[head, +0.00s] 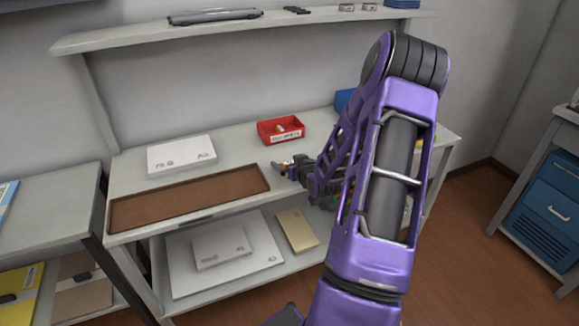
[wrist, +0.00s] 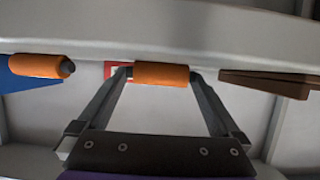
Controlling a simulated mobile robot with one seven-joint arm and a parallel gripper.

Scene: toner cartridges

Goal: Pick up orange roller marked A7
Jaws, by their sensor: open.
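An orange roller (wrist: 162,73) lies between the two fingertips of my gripper (wrist: 160,76) in the wrist view, spanning most of the gap. My gripper is open, and I cannot tell whether the fingers touch the roller. A second orange roller (wrist: 38,66) with a dark end lies to the left, outside the fingers. No A7 marking is readable on either roller. In the head view my gripper (head: 285,168) is low over the bench, right of the brown tray, with a small bit of orange at its tip. My arm hides much of that area.
A red bin (head: 281,141) stands behind my gripper on the bench. The brown tray (head: 190,177) is empty, with a white box (head: 181,155) behind it. A blue bin (head: 344,99) is partly hidden by my arm. A shelf (head: 240,27) runs above the bench.

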